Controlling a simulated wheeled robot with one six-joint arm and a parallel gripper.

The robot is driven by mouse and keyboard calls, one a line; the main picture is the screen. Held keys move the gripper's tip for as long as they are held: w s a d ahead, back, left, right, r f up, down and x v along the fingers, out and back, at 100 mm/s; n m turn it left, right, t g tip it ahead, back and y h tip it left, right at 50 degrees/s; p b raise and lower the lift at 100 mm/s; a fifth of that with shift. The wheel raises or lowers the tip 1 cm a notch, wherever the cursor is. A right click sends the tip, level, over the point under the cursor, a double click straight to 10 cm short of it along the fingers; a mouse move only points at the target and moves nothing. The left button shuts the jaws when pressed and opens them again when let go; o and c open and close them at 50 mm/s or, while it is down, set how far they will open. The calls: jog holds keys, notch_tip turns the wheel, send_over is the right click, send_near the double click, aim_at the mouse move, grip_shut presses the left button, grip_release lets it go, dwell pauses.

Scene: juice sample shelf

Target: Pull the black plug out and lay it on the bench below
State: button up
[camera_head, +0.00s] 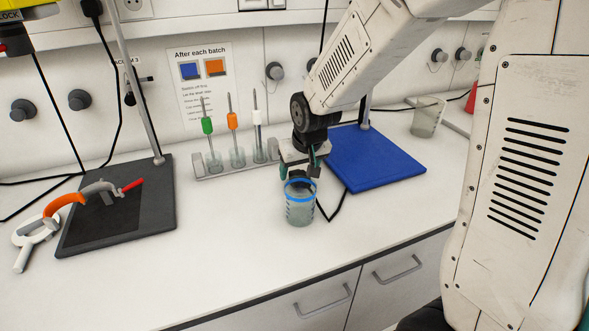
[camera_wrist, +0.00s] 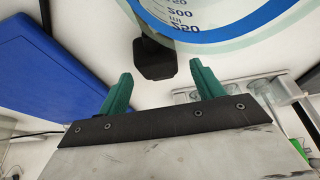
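My gripper (camera_head: 303,175) is low over the bench, just behind and above the blue-rimmed beaker (camera_head: 299,208). Its two green fingers (camera_wrist: 160,73) are apart, with nothing clamped between them. In the wrist view a black plug-like block (camera_wrist: 155,58) shows just beyond the fingertips, close to the beaker's blue rim (camera_wrist: 235,30). Another black plug (camera_head: 90,8) sits in the wall socket at the upper left.
A dark board (camera_head: 150,205) with an orange-handled tool (camera_head: 65,203) is further left. The bench front (camera_head: 230,255) is clear.

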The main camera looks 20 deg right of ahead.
jog(key=v, duration=0.8)
dwell(0.5)
jog(key=s+d+r+g, duration=0.1)
jog(key=s+r, duration=0.2)
jog(key=s, duration=1)
jog(key=s+r+g, duration=0.1)
jog(key=s+r, duration=0.2)
jog(key=s, duration=1)
jog(key=shift+s+d+r+g, duration=0.15)
jog(key=shift+s+d+g, duration=0.25)
